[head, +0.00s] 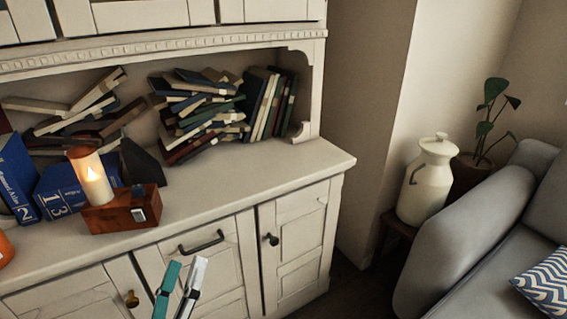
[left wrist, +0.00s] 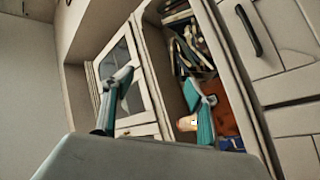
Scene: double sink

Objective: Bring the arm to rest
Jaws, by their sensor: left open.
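My left gripper (head: 180,288) shows at the bottom of the head view, in front of the pale cabinet doors and below the counter edge. Its teal and whitish fingers point upward. In the left wrist view the two fingers of the left gripper (left wrist: 157,95) stand well apart with nothing between them, so it is open and empty. The left arm behind the fingers is out of the head view. My right gripper shows in neither view.
The cabinet counter (head: 275,177) carries a lit candle (head: 92,180) on a wooden box (head: 122,212), blue binders (head: 60,192) and piled books (head: 200,108). A drawer handle (head: 201,242) juts out near the gripper. A grey sofa (head: 455,235) and cream milk can (head: 428,185) stand right.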

